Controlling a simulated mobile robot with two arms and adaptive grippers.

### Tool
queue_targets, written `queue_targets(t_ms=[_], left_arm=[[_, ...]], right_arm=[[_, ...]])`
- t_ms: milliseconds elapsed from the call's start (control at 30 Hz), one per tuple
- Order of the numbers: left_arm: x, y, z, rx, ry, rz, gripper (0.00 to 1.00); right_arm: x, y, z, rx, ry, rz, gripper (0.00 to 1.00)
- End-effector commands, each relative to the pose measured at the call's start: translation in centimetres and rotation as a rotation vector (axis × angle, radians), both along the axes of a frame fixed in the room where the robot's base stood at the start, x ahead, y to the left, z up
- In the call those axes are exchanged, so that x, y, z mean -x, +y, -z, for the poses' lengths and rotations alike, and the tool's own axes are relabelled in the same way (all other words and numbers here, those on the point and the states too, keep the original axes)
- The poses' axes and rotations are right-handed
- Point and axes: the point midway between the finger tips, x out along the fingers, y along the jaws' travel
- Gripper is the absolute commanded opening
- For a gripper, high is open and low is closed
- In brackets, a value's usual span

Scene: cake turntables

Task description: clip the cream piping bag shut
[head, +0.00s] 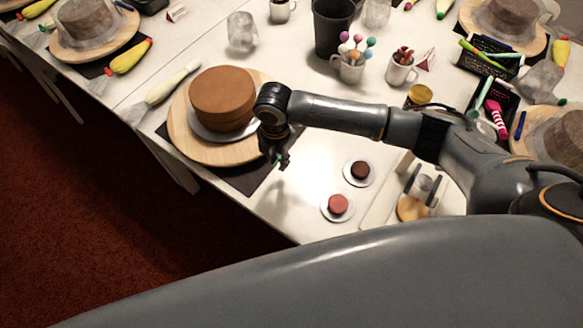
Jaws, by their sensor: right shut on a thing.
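The cream piping bag (172,84) lies on the white table to the left of the cake, its pale filled part up and right and its clear, crumpled end down and left. No clip shows on it. My right gripper (281,161) is to the right of the bag, pointing down near the front right edge of the wooden turntable. It is shut on a small green thing, perhaps a clip, mostly hidden by the fingers. My left gripper is out of view.
A brown cake (222,95) stands on the wooden turntable (186,141) between bag and gripper. Two small cakes on saucers (327,213) are to the right. A black basket (510,97), mugs and a dark pot (331,28) stand farther back. The table's front edge is close.

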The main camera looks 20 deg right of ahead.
Motion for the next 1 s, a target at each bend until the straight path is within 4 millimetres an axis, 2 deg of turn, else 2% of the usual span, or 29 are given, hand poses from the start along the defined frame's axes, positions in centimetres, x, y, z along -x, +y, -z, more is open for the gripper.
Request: queue_targets(t_ms=[67,200,400,567,1000], left_arm=[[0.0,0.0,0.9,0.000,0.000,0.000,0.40],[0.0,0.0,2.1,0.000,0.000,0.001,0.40],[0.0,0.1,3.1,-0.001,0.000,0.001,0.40],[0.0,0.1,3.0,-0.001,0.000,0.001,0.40],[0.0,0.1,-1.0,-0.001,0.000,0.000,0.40]], right_arm=[[-0.3,1.8,-1.7,-0.005,-0.005,-0.005,0.10],[-0.7,5.5,-3.0,-0.004,-0.002,-0.005,0.10],[-1.1,8.8,-4.7,-0.001,0.000,-0.001,0.10],[-1.3,9.9,-5.7,0.000,0.001,0.000,0.10],[-1.3,10.2,-9.4,0.001,0.002,0.001,0.10]])
